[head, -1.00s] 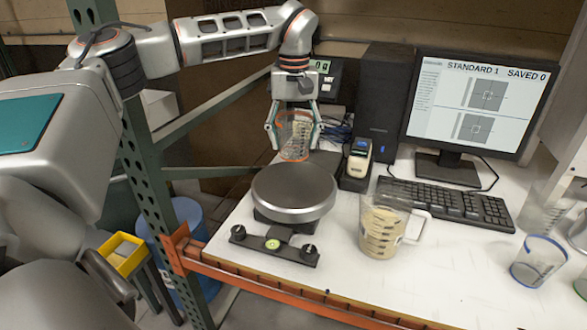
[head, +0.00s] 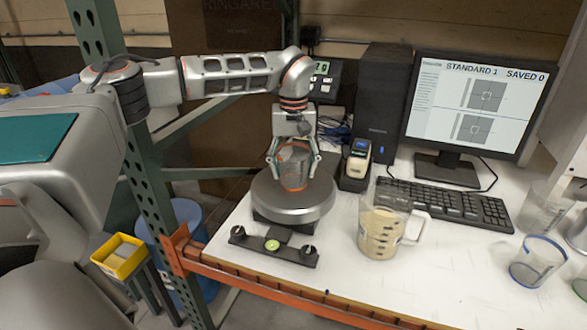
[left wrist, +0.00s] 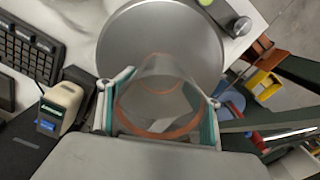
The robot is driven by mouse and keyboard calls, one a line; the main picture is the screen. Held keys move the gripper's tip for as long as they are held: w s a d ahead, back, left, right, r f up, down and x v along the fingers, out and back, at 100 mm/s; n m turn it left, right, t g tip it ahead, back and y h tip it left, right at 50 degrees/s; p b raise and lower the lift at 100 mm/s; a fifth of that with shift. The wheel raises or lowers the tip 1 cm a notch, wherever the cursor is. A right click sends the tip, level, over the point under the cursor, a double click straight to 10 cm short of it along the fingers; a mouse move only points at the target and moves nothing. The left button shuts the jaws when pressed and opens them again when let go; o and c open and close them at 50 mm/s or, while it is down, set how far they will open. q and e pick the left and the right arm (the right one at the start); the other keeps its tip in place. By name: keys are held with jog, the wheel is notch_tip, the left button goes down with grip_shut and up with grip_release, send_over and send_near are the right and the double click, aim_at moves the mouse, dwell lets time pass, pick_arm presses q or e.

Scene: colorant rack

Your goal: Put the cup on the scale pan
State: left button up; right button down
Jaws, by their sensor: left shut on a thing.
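The cup (head: 293,167) is clear with an orange rim and printed marks. My left gripper (head: 293,172) is shut on it, one finger on each side, and holds it upright over the back part of the round grey scale pan (head: 290,203). I cannot tell whether the cup's bottom touches the pan. In the left wrist view, the cup (left wrist: 162,100) is between the fingers (left wrist: 158,110), with the pan (left wrist: 165,45) beyond it. My right gripper is not in view.
A measuring jug (head: 382,228) with beige contents stands right of the pan. A blue-rimmed cup (head: 539,261), a keyboard (head: 445,205), a monitor (head: 475,105) and a handheld device (head: 358,160) are on the white table. The pan is otherwise bare.

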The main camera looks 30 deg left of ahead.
pick_arm(q)
jog(key=o, duration=0.9)
jog(key=shift+f, duration=0.1)
jog(key=shift+w+r, duration=0.1)
jog(key=shift+r, duration=0.25)
notch_tip(320, 180, up, 12)
jog(key=shift+f, duration=0.2)
jog(key=shift+f, duration=0.1)
